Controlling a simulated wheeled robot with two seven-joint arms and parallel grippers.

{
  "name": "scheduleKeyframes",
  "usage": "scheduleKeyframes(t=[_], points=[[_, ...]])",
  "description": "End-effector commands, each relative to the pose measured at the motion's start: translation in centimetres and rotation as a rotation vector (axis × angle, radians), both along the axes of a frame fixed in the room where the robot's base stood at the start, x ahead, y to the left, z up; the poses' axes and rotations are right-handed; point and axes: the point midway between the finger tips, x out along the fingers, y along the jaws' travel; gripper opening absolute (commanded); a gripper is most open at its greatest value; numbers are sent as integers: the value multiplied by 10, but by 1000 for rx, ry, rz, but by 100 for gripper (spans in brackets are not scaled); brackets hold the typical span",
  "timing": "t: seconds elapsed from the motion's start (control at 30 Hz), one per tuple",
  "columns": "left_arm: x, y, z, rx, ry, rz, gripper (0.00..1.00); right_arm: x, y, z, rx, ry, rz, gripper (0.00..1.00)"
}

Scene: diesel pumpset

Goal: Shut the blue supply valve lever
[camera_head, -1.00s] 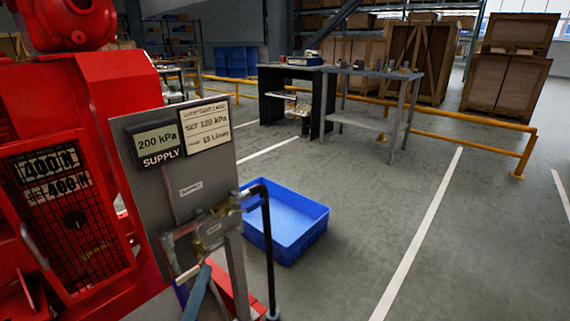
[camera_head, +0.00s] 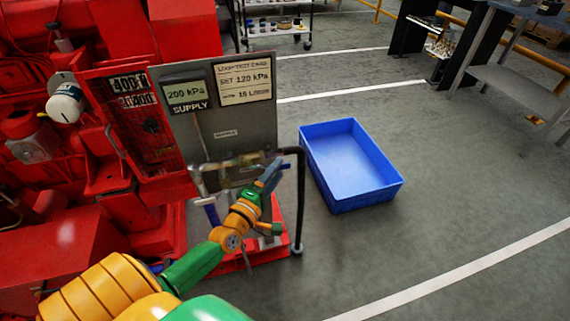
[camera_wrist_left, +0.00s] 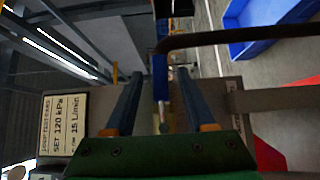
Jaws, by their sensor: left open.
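A blue lever (camera_wrist_left: 160,76) with a metal stem shows in the left wrist view, between the two open fingers of my left gripper (camera_wrist_left: 156,100). I see no finger closed on it. In the head view my left gripper (camera_head: 270,176) is at the right end of the brass pipework (camera_head: 240,167), low on the grey supply panel (camera_head: 226,130). It hides part of the fittings. A blue piece (camera_head: 210,213) hangs below the pipework's left end; I cannot tell whether it is the same lever. The gauge (camera_head: 187,93) reads 200 kPa. My right gripper is not in view.
A black pipe (camera_head: 300,195) stands just right of my gripper and crosses beyond the fingers in the wrist view. The red pumpset (camera_head: 125,140) fills the left. A blue bin (camera_head: 350,165) lies on the floor to the right, with clear floor around it.

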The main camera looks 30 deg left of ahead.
Motion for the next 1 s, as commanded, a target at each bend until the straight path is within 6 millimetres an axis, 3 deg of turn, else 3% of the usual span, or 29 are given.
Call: scheduleKeyframes(t=[0.2, 0.43, 0.47, 0.67, 1.0], points=[[23, 2, 0, 1, -1, 0, 55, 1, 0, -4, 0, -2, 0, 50], [25, 1, 0, 1, 0, -1, 55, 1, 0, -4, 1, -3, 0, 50], [25, 1, 0, 1, 0, -1, 52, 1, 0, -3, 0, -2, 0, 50], [25, 1, 0, 1, 0, -1, 0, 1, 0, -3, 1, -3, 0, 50], [25, 1, 0, 1, 0, -1, 0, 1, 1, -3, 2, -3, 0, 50]])
